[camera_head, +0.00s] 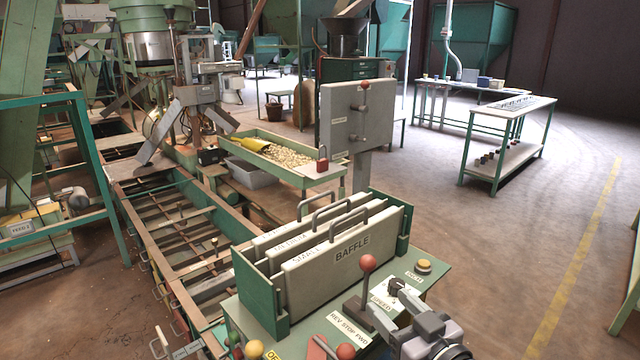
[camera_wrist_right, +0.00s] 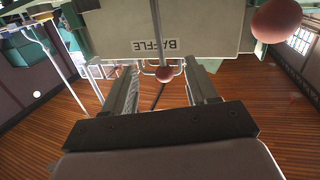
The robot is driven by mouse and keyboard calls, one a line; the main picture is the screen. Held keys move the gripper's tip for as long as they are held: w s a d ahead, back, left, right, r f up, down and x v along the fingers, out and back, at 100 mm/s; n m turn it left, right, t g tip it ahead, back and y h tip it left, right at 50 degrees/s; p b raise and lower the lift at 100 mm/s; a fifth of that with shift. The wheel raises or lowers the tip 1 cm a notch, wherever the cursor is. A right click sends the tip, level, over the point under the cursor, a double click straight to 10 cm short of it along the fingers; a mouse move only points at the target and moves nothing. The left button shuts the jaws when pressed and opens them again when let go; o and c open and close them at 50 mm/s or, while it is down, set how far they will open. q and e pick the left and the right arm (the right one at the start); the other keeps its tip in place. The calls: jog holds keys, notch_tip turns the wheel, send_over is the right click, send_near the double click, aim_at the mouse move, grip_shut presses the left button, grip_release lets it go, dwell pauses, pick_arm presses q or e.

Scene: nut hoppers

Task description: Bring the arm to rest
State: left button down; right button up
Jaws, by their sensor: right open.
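My right gripper (camera_head: 387,304) is in the lower right of the head view, over the green control panel (camera_head: 435,258). Its two fingers are apart, and I see nothing held between them. It is close to the black speed knob (camera_head: 397,285) and right of the red-ball lever (camera_head: 367,263); contact cannot be told. In the right wrist view the open fingers (camera_wrist_right: 165,88) point toward the baffle plate (camera_wrist_right: 205,22), whose label is upside down. A red ball (camera_wrist_right: 165,74) shows between the fingers there, at unclear depth. My left gripper is out of view.
A green rack (camera_head: 262,293) holds several handled plates, the front one marked BAFFLE (camera_head: 350,250). More ball knobs (camera_head: 346,351) stand at the panel's front edge. A nut tray (camera_head: 325,178) is behind. Open floor (camera_head: 500,235) lies to the right.

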jog(key=s+d+f+m+g+h, duration=0.1)
jog(key=s+d+f+g+h, duration=0.1)
jog(key=s+f, duration=0.8)
jog(key=s+d+f+m+g+h, duration=0.1)
jog(key=s+d+f+g+h, duration=0.1)
jog(key=s+f, duration=0.9)
jog(key=shift+s+d+f+g+p, duration=0.25)
jog(key=shift+d+f+g+p, duration=0.25)
jog(key=shift+f+g, duration=0.4)
